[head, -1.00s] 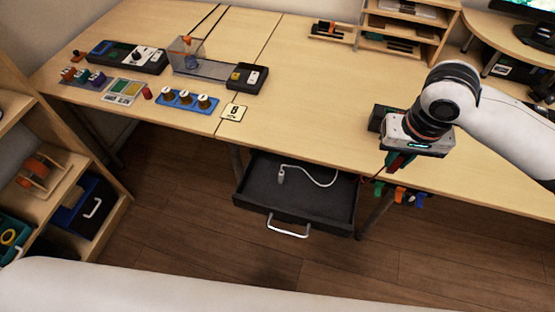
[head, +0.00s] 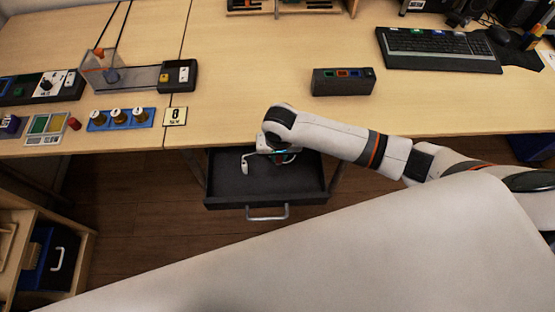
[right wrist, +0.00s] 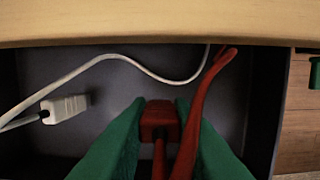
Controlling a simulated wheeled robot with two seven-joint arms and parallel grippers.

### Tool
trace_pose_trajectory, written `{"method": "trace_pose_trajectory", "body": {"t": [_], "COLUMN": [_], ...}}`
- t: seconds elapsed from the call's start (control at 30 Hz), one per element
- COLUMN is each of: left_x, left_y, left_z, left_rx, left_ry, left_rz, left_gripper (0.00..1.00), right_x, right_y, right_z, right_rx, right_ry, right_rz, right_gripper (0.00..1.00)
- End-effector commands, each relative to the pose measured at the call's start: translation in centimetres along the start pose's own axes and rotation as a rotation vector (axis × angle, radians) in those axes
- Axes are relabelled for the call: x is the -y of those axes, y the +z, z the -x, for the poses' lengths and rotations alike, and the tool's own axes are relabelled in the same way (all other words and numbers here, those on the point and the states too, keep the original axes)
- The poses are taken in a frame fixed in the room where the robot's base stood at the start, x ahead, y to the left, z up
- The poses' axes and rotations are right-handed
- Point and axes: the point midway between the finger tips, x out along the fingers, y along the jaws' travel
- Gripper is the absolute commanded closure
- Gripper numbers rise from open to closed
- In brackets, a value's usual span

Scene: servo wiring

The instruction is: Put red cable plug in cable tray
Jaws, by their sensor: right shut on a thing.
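The red cable plug (right wrist: 160,122) is held between the green fingers of my right gripper (right wrist: 160,110) in the right wrist view, with its red cable trailing from it. In the head view the right gripper (head: 282,156) is over the back of the open dark drawer (head: 225,190), which appears to be the cable tray; my arm hides the plug there. The drawer floor (right wrist: 110,85) lies below the plug in the wrist view; I cannot tell if they touch. My left gripper is out of view.
A white plug (right wrist: 65,108) with a white cable lies in the drawer's left part. The tabletop edge (right wrist: 160,25) runs along the drawer's back. A black port box (head: 343,82) stands on the table. The drawer's front floor looks clear.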

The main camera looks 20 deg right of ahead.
Motion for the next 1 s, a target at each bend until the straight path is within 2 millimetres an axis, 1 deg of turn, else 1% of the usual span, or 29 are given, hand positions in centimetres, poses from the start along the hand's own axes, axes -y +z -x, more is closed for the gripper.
{"method": "trace_pose_trajectory", "body": {"t": [0.2,0.27,0.67,0.7,0.77,0.8,1.0], "left_x": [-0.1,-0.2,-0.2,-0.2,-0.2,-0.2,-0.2], "left_y": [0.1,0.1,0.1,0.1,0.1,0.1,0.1], "left_z": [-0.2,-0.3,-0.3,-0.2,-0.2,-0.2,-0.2], "left_rx": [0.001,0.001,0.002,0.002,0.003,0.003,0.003], "left_ry": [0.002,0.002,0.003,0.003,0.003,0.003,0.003], "left_rz": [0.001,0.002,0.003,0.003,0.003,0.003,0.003], "left_gripper": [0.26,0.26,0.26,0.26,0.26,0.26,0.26], "right_x": [0.1,0.1,0.0,0.0,0.0,0.0,0.0], "right_y": [-0.5,-0.5,-0.6,-0.5,-0.5,-0.5,-0.5], "right_z": [-3.0,-3.5,-4.0,-3.9,-3.9,-3.9,-3.9], "right_rx": [-0.002,-0.001,-0.001,-0.001,0.000,-0.001,0.000], "right_ry": [-0.002,-0.002,-0.001,0.000,0.000,0.000,-0.001], "right_rz": [0.001,0.001,0.000,0.001,0.001,0.001,0.001], "right_gripper": [1.00,1.00,1.00,0.76,0.66,0.60,0.59]}}
